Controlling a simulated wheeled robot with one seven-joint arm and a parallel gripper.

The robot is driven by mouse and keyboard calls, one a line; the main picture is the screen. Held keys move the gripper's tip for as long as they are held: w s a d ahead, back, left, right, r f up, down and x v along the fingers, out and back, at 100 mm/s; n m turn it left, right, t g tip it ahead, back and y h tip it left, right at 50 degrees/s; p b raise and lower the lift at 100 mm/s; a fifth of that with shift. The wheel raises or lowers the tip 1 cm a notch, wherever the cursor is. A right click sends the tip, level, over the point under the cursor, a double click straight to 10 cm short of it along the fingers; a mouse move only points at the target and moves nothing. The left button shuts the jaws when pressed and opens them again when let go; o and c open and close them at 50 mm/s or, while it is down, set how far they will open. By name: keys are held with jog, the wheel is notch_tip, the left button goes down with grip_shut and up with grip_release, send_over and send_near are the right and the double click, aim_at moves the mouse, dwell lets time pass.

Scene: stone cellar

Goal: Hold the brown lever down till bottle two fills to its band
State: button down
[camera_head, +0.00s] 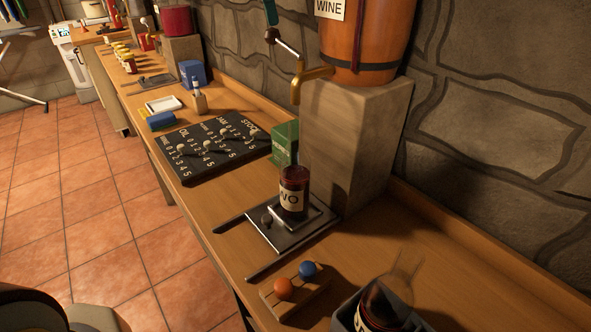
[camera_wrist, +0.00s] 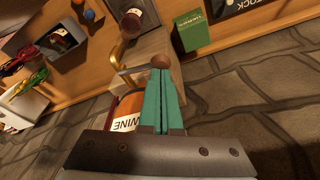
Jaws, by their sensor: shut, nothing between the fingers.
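Bottle two (camera_head: 293,201), dark with a pale label reading "WO", stands upright on a metal plate (camera_head: 268,238) below the brass tap (camera_head: 297,88). I cannot make out its band or its fill level. The bottle also shows in the wrist view (camera_wrist: 133,20). The lever's brown knob (camera_head: 271,34) sits at the end of a metal rod, up and left of the tap. My gripper (camera_head: 270,14) is shut and empty, its teal fingertips right above the knob. In the wrist view the fingertips (camera_wrist: 161,72) meet the knob (camera_wrist: 161,62) or nearly so; contact is unclear.
An orange wine barrel (camera_head: 365,45) stands on a stone block (camera_head: 357,140). A dark crate (camera_head: 344,318) with a tilted bottle is at front right, by a rack with orange and blue balls (camera_head: 295,287). A green box (camera_head: 285,143) and black dial board (camera_head: 205,165) lie left.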

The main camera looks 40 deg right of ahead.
jog(key=shift+r, duration=0.55)
notch_tip(320, 180, up, 5)
jog(key=p, duration=0.5)
jog(key=shift+r, duration=0.1)
